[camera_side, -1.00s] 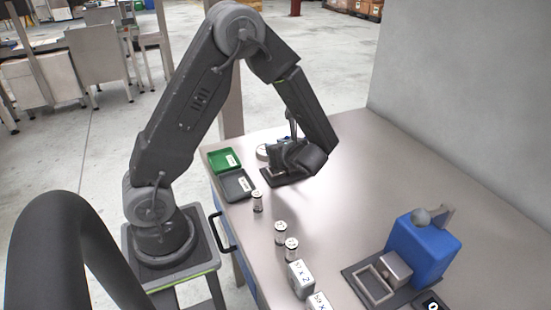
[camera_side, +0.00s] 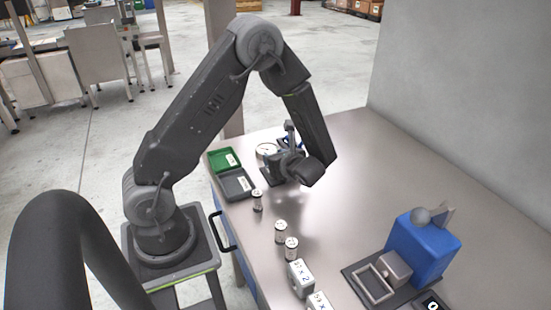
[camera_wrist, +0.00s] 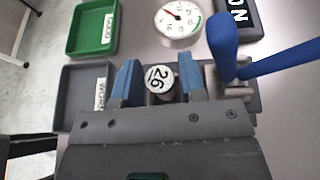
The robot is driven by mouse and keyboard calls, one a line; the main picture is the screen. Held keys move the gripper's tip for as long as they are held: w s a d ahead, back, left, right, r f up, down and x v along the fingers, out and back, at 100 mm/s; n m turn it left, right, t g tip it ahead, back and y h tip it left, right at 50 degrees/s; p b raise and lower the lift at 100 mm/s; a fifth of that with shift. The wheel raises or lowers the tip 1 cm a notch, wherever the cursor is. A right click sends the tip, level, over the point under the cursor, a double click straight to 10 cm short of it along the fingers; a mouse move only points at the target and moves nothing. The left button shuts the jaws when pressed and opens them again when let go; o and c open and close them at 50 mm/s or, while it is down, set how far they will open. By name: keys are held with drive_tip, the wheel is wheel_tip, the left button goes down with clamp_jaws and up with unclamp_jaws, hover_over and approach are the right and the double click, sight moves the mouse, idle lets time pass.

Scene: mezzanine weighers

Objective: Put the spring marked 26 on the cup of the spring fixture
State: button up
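The spring marked 26 (camera_wrist: 159,80) is a short cylinder with a white top. In the side view my gripper (camera_side: 291,168) is low over the far left of the table, beside the fixture. The spring fixture shows in the wrist view as a grey metal part with a blue lever (camera_wrist: 228,45), right of the fingers. Its round dial (camera_wrist: 178,20) lies ahead. I cannot make out the cup.
A green tray (camera_wrist: 90,49) and a grey tray labelled WORN (camera_wrist: 70,113) lie left of my gripper. Several capped cylinders (camera_side: 280,232) and numbered blocks (camera_side: 300,278) line the table's left edge. A blue device (camera_side: 424,247) stands front right. The table's middle is clear.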

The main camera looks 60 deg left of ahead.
drive_tip(key=shift+r, duration=0.15)
drive_tip(key=s+v, duration=0.1)
drive_tip(key=v, duration=1.1)
drive_tip(key=s+d+r+n+t+h, duration=0.3)
drive_tip(key=s+d+r+n+h, duration=0.1)
drive_tip(key=s+r+n+h, duration=0.2)
drive_tip(key=s+d+r+n+t+h, duration=0.3)
drive_tip(key=s+d+r+n+h, duration=0.2)
drive_tip(key=r+n, duration=0.4)
drive_tip(key=shift+s+n+h, duration=0.45)
drive_tip(key=shift+n+h, duration=0.75)
drive_tip(key=shift+c, duration=0.2)
